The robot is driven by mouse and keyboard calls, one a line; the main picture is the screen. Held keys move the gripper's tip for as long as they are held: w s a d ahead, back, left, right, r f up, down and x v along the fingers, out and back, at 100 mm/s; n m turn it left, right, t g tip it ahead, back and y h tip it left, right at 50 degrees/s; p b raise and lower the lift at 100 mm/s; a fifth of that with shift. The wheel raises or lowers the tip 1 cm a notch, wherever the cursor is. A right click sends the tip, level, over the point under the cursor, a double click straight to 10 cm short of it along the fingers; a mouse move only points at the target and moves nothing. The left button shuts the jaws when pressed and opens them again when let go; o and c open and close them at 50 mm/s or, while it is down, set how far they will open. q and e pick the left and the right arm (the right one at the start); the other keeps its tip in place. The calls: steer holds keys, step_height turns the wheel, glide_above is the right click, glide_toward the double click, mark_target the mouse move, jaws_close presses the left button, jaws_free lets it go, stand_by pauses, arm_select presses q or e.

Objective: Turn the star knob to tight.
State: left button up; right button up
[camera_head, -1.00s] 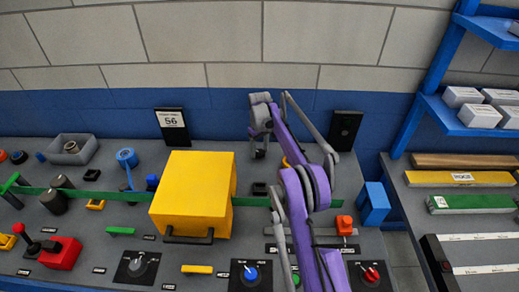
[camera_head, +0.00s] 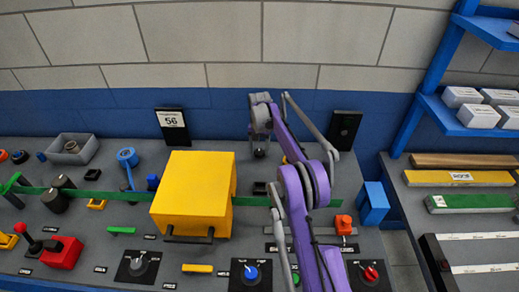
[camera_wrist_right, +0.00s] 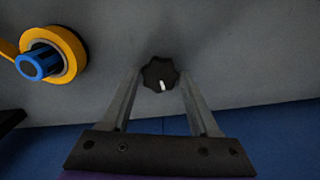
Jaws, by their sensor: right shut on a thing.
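The star knob (camera_wrist_right: 160,72) is black with a lobed rim, and a white mark on its face points toward the bottom of the right wrist view. My right gripper (camera_wrist_right: 160,79) has one finger on each side of it and is shut on it. In the head view my right gripper (camera_head: 259,148) is at the back of the panel, right of the yellow box, small and dark, with the knob hard to make out there. No label for tight is readable. My left gripper is not in view.
A yellow ring with a blue hub (camera_wrist_right: 40,62) sits beside the knob in the wrist view. A large yellow box (camera_head: 190,195) stands left of my right arm. A black upright plate (camera_head: 343,128) and a blue block (camera_head: 373,203) stand to its right.

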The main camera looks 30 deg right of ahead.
mark_target(259, 152)
steer(key=shift+f+m, duration=0.1)
steer(key=shift+m, duration=0.7)
steer(key=o, duration=1.4)
steer(key=shift+c, duration=0.2)
steer(key=shift+r, duration=0.2)
step_height(259, 152, up, 11)
steer(key=p, duration=0.1)
steer(key=shift+f, duration=0.2)
